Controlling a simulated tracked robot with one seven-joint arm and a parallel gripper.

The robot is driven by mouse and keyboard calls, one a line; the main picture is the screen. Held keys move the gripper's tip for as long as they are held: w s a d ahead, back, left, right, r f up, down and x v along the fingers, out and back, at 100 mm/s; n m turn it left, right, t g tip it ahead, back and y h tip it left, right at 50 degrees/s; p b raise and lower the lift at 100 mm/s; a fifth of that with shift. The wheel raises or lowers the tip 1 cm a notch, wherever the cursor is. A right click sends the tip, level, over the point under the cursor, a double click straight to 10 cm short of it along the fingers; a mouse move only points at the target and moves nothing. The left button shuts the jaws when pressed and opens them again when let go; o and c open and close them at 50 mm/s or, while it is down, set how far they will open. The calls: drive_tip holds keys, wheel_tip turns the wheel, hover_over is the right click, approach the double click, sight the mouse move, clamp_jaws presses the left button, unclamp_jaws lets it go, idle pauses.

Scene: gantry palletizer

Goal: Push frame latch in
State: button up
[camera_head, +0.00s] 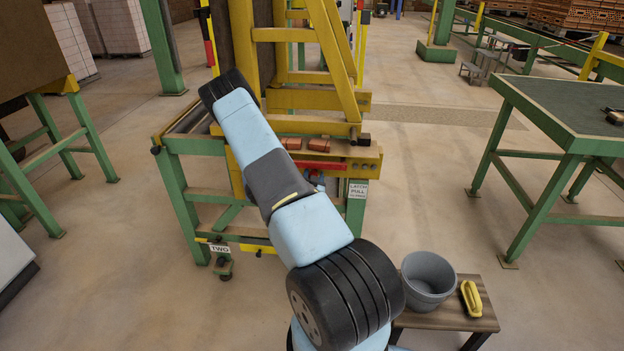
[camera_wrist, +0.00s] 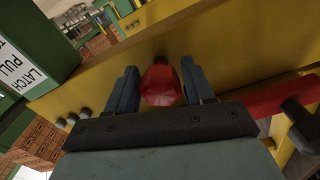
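The frame latch shows as a red faceted knob (camera_wrist: 162,86) on the side of a yellow beam (camera_wrist: 230,50) in the wrist view. My gripper (camera_wrist: 161,82) has one blue-grey finger on each side of the knob, and the knob fills the gap between them. How far the latch stands out from the beam is hard to tell. A white label (camera_wrist: 18,68) reading "LATCH PULL" is at the left. In the head view the label (camera_head: 358,190) hangs on the green frame, and my arm hides most of the gripper and knob.
A red bar (camera_wrist: 285,95) runs along the beam close to the right of my gripper. A green-legged table (camera_head: 570,105) is at the right. Floor between is clear.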

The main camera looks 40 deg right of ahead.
drive_tip(key=shift+o, duration=1)
drive_tip(key=shift+a, duration=0.1)
drive_tip(key=shift+s+a, duration=0.1)
drive_tip(key=v, duration=1.3)
drive_tip(key=shift+s+a, duration=0.15)
drive_tip(key=shift+s, duration=0.05)
